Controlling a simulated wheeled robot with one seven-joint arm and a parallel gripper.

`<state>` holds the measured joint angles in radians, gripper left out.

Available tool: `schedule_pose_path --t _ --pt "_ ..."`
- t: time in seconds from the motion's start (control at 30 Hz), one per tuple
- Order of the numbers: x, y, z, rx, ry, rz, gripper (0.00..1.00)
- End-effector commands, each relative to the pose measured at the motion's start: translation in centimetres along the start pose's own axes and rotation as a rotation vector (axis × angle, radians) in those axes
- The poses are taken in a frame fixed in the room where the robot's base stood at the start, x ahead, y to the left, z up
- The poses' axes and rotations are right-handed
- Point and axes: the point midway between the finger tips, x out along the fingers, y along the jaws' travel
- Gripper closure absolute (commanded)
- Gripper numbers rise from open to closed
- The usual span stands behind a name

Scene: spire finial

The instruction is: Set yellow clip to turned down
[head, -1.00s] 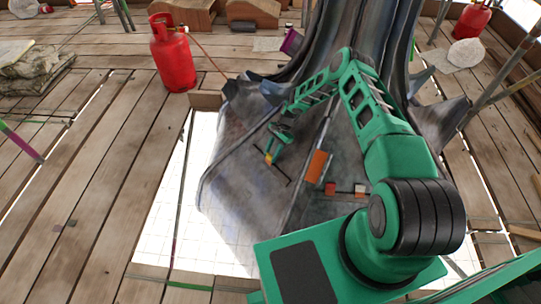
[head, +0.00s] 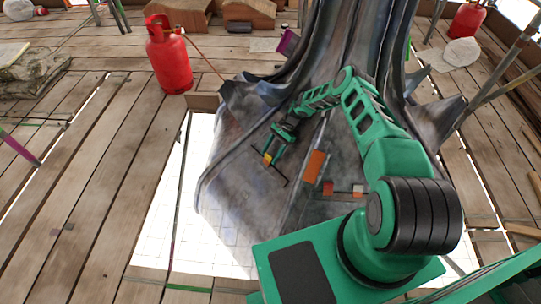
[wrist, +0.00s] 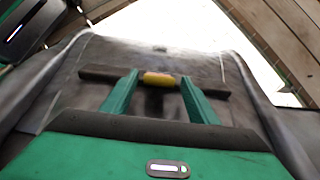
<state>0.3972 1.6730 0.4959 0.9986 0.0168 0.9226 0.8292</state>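The yellow clip (wrist: 158,79) is a small yellow piece on a dark bar (wrist: 100,73) that lies along the grey sheet-metal slope (head: 238,205). My gripper (wrist: 160,84) is open, with one green finger on each side of the clip. The fingers look apart from it, with a gap on both sides. How near the fingertips are to the bar in depth is hard to tell. In the head view my gripper (head: 273,151) is small beside the clip.
An orange plate (head: 316,163), a red block (head: 328,188) and a red-and-white piece (head: 357,189) sit on the slope right of the bar. A red gas cylinder (head: 170,58) stands on the planks. A bright opening (head: 182,205) lies left of the slope.

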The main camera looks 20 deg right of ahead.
Motion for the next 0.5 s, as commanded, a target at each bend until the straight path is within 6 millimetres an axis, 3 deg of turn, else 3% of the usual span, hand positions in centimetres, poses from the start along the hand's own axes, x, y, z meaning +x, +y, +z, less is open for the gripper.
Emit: schedule_pose_path --t 0.27,0.5 --pt "-0.5 0.0 -0.1 0.001 0.000 0.001 0.46" --pt "-3.5 0.0 -0.1 0.001 0.001 0.000 0.46"
